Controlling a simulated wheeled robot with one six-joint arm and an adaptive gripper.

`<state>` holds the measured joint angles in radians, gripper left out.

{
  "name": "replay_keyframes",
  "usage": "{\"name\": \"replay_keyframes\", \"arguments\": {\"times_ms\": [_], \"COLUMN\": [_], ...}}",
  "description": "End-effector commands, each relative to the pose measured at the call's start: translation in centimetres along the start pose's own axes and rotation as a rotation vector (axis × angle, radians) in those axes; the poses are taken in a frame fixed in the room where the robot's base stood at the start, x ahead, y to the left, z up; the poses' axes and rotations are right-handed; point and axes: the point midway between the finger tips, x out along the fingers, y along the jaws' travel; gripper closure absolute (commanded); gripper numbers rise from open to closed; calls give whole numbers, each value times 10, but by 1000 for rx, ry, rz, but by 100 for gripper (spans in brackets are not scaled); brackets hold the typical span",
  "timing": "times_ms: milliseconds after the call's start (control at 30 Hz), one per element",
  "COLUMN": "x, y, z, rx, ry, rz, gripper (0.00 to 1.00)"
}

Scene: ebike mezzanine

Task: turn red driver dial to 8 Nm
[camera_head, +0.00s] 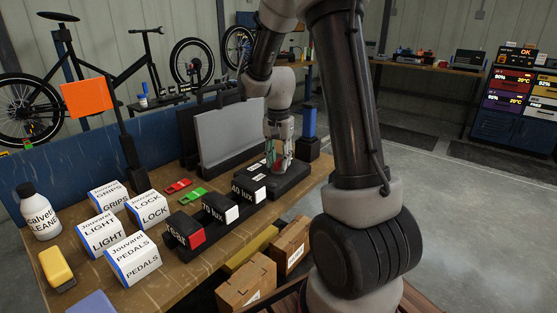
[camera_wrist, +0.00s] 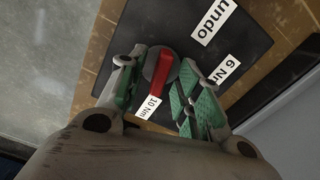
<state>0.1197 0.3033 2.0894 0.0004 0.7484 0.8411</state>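The red driver dial (camera_wrist: 161,72) is a red bar on a grey round knob, set on a flat black plate (camera_wrist: 240,55). In the wrist view the bar slants, its lower end close to a white label (camera_wrist: 152,106) reading 10 Nm. My gripper (camera_wrist: 155,90) has its green-padded fingers on either side of the knob, with gaps visible between pads and bar. In the head view my gripper (camera_head: 278,165) points down over the black plate (camera_head: 262,186), where the arm mostly hides the dial. No 8 Nm label can be made out.
Another plate label (camera_wrist: 214,20) appears upside down and seems to read undo. Black blocks, including 40 lux (camera_head: 243,191), stand in front of the plate. A grey panel (camera_head: 228,135) rises behind it. White boxes (camera_head: 133,258) fill the bench's left; cartons (camera_head: 246,283) sit below.

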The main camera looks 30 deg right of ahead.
Motion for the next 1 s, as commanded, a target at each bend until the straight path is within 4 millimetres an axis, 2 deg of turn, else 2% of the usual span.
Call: {"name": "replay_keyframes", "arguments": {"times_ms": [233,267,433,767,1000], "x": [1,1,1,1,1], "y": [0,0,0,0,0], "z": [0,0,0,0,0], "rx": [0,0,-1,-15,-115], "ry": [0,0,0,0,0], "rz": [0,0,0,0,0], "gripper": [66,70,100,100,100]}}
